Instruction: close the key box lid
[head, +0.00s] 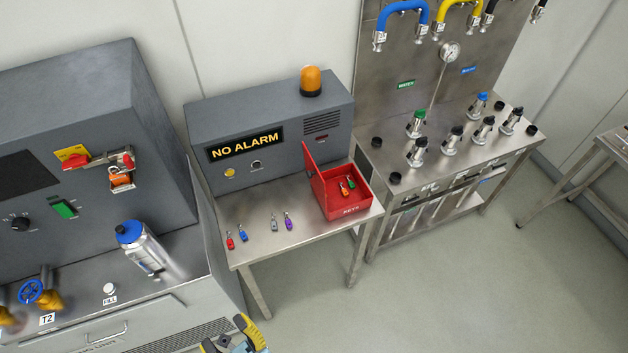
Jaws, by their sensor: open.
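The red key box (350,209) stands on the right part of a small steel table. Its lid (314,180) is open and stands up on the box's left side. Inside the box lie an orange-tagged key (344,188) and a green-tagged key (351,182). My gripper (232,335) shows at the bottom edge, with yellow and dark parts, partly cut off by the frame. It is open, well below and left of the box, and apart from it. Nothing shows between its fingers.
On the steel table (262,250), left of the box, lie several tagged keys, among them a red one (230,241) and a purple one (289,222). The alarm cabinet (225,130) stands behind. A bottle (145,248) stands on the left bench.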

